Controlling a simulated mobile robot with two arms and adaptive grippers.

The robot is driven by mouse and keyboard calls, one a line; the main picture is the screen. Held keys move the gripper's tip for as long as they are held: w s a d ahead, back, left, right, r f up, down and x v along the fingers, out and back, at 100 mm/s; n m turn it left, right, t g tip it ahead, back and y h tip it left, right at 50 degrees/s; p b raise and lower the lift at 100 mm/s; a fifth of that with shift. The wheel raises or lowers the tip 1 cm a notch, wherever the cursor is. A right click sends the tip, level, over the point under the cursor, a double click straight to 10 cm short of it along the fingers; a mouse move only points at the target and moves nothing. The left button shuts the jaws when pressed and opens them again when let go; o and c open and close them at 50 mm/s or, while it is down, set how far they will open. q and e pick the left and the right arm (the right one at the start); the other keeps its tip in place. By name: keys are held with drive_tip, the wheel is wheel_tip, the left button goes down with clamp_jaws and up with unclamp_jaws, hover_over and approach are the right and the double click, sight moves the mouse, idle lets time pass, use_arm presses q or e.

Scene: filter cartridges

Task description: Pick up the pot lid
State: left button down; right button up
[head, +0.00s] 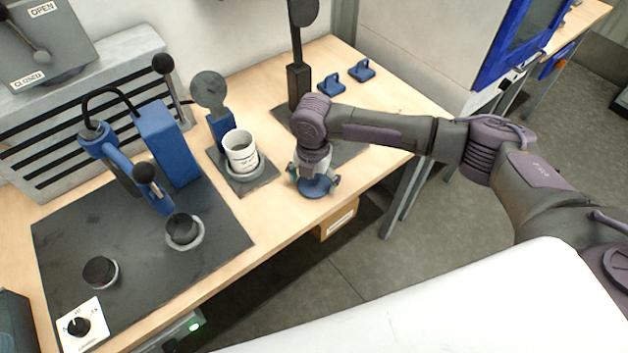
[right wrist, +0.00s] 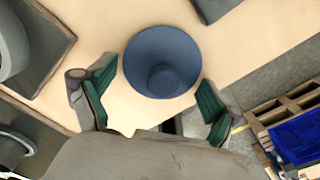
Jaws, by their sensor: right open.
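A round blue lid with a raised knob in its middle (right wrist: 162,55) lies on the bare wooden table near its front edge. In the head view only part of the lid (head: 316,187) shows below my right gripper (head: 314,179). In the right wrist view my right gripper (right wrist: 152,98) is open, with one green-padded finger on each side of the lid's near part. The lid's knob shows between the fingers' lines, and I see no finger closed on it. My left gripper is not in view.
A white cup (head: 240,150) stands on a dark plate (head: 262,180) left of my right gripper. A dark stand (head: 299,85) rises behind it. Two blue handled pieces (head: 331,85) (head: 361,71) lie at the back right. A blue machine (head: 166,145) occupies the left.

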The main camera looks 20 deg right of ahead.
drive_tip(key=c, duration=0.6)
drive_tip(key=shift+r, duration=0.2)
